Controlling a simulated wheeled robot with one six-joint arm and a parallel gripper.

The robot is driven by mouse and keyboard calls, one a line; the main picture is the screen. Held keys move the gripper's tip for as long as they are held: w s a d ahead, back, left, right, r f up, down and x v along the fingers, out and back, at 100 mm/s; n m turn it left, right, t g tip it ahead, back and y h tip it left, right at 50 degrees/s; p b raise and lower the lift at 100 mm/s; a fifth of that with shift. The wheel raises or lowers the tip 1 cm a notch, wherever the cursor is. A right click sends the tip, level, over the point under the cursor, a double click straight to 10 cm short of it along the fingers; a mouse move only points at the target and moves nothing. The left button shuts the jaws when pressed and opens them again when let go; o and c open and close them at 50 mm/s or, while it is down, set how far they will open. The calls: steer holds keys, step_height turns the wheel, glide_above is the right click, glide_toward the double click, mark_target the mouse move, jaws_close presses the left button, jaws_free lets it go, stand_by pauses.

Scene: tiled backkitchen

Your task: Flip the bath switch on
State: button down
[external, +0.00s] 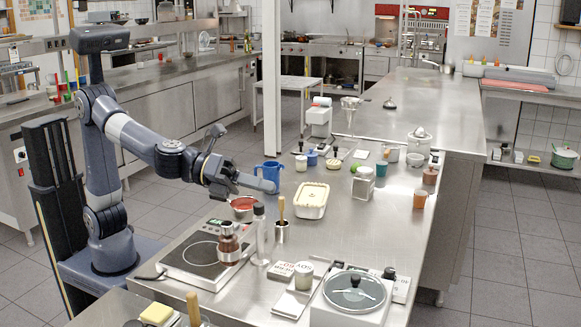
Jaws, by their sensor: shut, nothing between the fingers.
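A white box-shaped appliance (338,318) with a round, steel-rimmed glass lid stands at the front right of the near counter; it looks like the bath. I cannot make out its switch in this view. My gripper (272,187) reaches over the counter from the left, with its fingers shut and empty. It is in the air beside a blue jug (268,171), well behind and to the left of the bath. I cannot tell whether the fingers touch the jug.
A hot plate (200,252) with a brown jar (229,244) stands at the left.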

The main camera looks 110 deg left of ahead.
steer(key=w+a+n+g+h+p, duration=0.1)
steer(key=w+a+n+g+p, duration=0.25)
steer(key=n+p, duration=0.65)
steer(key=w+a+n+g+h+p, duration=0.2)
steer(key=a+n+g+p, duration=0.25)
steer(key=n, duration=1.25)
step_height(320, 180, down, 6)
steer(key=shift+t, duration=0.4)
steer(key=shift+s+d, duration=0.1)
